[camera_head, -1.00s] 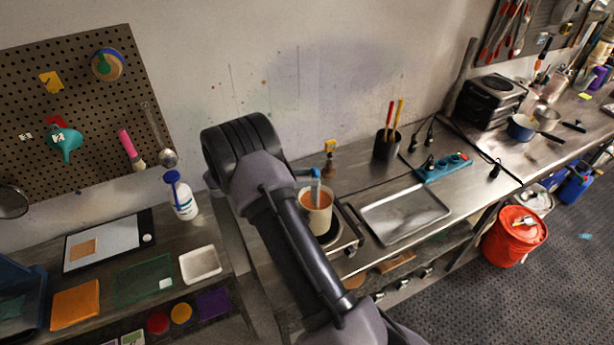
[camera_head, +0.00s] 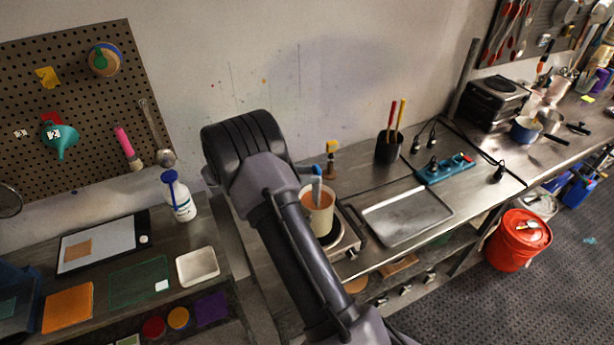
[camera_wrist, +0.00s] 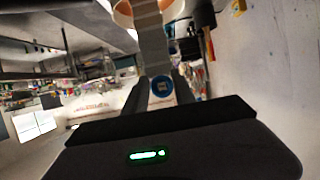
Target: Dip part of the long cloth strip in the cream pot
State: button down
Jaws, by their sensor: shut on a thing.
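The cream pot (camera_head: 319,223) stands on a burner on the steel bench, with orange liquid inside. The grey cloth strip (camera_head: 317,190) hangs upright into the pot, its lower end at the liquid, beneath a blue piece (camera_head: 316,170). How deep it sits I cannot tell. In the wrist view my gripper (camera_wrist: 160,84) is shut on the strip's end, at a blue round piece (camera_wrist: 162,87). The grey strip (camera_wrist: 152,40) runs from there towards the pot (camera_wrist: 125,14), which is cut off at the top edge. My arm hides the gripper in the head view.
A metal tray (camera_head: 405,217) lies right of the burner (camera_head: 345,240). A black cup of tools (camera_head: 389,150) and a blue power strip (camera_head: 445,168) stand behind. A white spray bottle (camera_head: 181,202) is on the left bench. A red bucket (camera_head: 517,240) stands on the floor.

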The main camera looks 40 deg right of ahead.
jog(key=shift+w+d+f+b, duration=0.1)
jog(key=shift+w+d+b, duration=0.3)
jog(key=shift+d+b, duration=0.2)
jog(key=shift+b, duration=3.85)
notch_tip(320, 180, up, 7)
jog(key=p, duration=0.1)
jog(key=shift+r+p, duration=0.2)
jog(key=shift+p, duration=0.2)
dwell(1.1)
